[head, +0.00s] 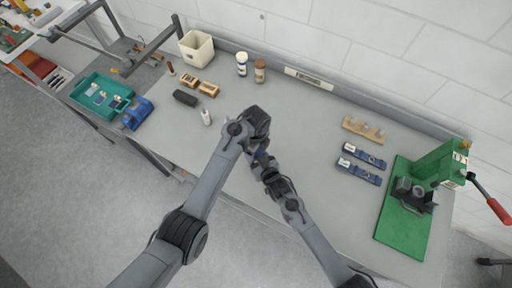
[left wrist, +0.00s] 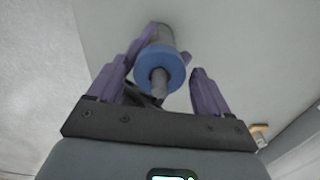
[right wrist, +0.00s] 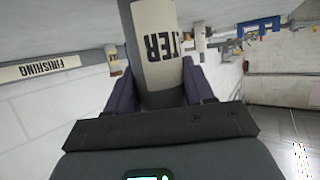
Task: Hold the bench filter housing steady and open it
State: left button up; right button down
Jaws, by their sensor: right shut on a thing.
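The filter housing is a grey cylinder (right wrist: 160,98) with a cream label reading upside down in the right wrist view, partly out of frame. My right gripper (right wrist: 160,85) is shut around it. In the left wrist view the housing's blue cap (left wrist: 158,66), with a grey stub at its centre, faces the camera. My left gripper (left wrist: 168,50) is open, with its purple fingers on either side of the cap; I cannot tell whether they touch it. In the head view the arms meet over the bench, and they hide most of the housing.
On the grey bench (head: 310,120) a green press (head: 440,165) on a green mat stands at right. Two blue tools (head: 358,172) and a wooden block (head: 363,130) lie nearby. A cream bin (head: 196,48), jars and a teal tray (head: 95,93) are at left. A wall is behind.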

pick_arm(q)
jog(key=shift+r, duration=2.25)
pick_arm(e)
jog(key=shift+c, duration=1.6)
grip_release()
jog(key=shift+s, duration=0.1)
jog(key=v, duration=0.9)
jog(key=shift+v, duration=0.85)
jog(key=shift+c, duration=0.5)
